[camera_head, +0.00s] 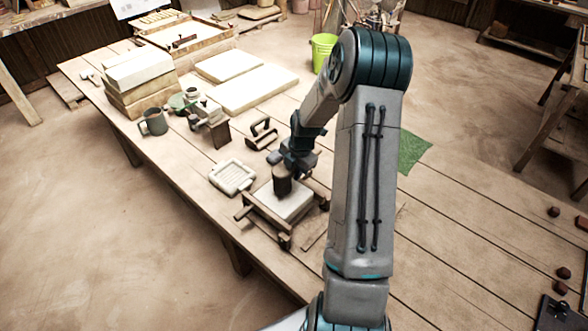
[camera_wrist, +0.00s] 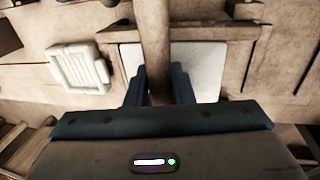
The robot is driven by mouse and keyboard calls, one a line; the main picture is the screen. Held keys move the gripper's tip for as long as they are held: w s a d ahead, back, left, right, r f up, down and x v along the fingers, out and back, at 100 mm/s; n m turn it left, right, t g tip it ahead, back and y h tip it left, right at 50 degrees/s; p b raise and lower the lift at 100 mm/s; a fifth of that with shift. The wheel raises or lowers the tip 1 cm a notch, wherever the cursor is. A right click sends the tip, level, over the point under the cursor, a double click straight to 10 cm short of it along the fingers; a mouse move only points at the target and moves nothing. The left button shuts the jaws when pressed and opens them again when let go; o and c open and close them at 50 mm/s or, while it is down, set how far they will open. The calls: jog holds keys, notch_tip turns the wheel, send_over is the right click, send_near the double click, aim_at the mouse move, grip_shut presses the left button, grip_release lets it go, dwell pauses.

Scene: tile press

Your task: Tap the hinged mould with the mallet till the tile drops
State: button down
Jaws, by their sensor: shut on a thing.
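My gripper (camera_head: 296,160) is over the work table, shut on the mallet's handle. In the wrist view the brown mallet handle (camera_wrist: 157,40) runs up between the two fingers (camera_wrist: 158,84). In the head view the dark, round mallet head (camera_head: 282,179) hangs at the back of a wooden frame with a pale white panel (camera_head: 293,207), which looks like the hinged mould. I cannot tell whether the head touches it. The panel also shows in the wrist view (camera_wrist: 205,65), partly hidden behind handle and fingers. No loose tile is clearly visible under the frame.
A pale ribbed tray (camera_head: 232,177) lies just left of the frame; it shows in the wrist view (camera_wrist: 77,68). Behind are a dark-handled tool (camera_head: 263,133), a mug (camera_head: 153,122) and stacked pale blocks (camera_head: 138,80).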

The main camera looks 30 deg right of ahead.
aim_at(294, 184)
jog(key=x, duration=0.1)
jog(key=b+x, duration=0.1)
jog(key=shift+s+d+f, duration=0.1)
jog(key=shift+s+f, duration=0.1)
jog(key=shift+f, duration=0.25)
jog(key=p+v, duration=0.2)
jog(key=v, duration=0.1)
jog(key=w+p+v, duration=0.1)
jog(key=shift+s+r, duration=0.1)
jog(key=shift+r, duration=0.35)
jog(key=shift+f, duration=0.15)
jog(key=b+x, duration=0.2)
jog(key=x, duration=0.1)
jog(key=s+b+x, duration=0.1)
jog(key=b+x, duration=0.1)
jog(key=shift+w+p+v, duration=0.2)
jog(key=shift+p+v, duration=0.7)
jog(key=shift+v, duration=0.2)
jog(key=shift+w+p+v, duration=0.2)
jog(key=shift+p+v, duration=0.7)
jog(key=shift+v, duration=0.2)
jog(key=shift+w, duration=0.1)
